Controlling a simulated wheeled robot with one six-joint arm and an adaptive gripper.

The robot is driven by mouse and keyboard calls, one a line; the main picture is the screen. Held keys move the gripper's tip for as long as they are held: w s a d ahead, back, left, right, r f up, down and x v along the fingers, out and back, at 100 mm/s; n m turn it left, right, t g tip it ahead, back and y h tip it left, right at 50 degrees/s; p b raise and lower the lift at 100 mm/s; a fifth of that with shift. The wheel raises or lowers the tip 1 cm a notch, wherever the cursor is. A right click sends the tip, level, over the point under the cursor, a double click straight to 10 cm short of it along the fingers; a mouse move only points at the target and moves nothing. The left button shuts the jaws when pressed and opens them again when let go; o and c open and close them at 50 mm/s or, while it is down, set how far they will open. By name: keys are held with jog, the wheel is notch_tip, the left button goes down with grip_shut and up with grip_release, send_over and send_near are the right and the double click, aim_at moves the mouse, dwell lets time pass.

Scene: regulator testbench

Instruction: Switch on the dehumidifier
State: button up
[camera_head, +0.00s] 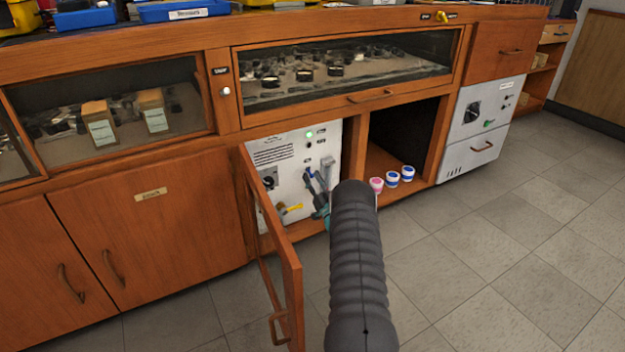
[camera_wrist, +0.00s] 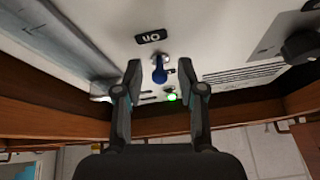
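A white machine panel (camera_head: 280,155), which I take to be the dehumidifier, sits in the cabinet behind an open wooden door. It has a lit green lamp (camera_head: 309,134), a dark dial and a yellow-handled valve (camera_head: 291,208). In the wrist view a blue switch lever (camera_wrist: 159,74) stands on the panel near a dark label (camera_wrist: 151,37) that seems to read "ON" upside down. The green lamp (camera_wrist: 172,97) glows there too. My gripper (camera_wrist: 160,68) is open, its fingers on either side of the lever; contact cannot be told. In the head view my arm hides part of the panel.
The open cabinet door (camera_head: 283,250) stands left of my arm. An open compartment to the right holds several small round containers (camera_head: 392,178). Another white unit with a dial (camera_head: 482,110) stands farther right. The tiled floor (camera_head: 480,260) on the right is clear.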

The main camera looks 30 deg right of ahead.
jog(key=v, duration=1.1)
jog(key=shift+s+f, duration=0.2)
jog(key=shift+s, duration=0.15)
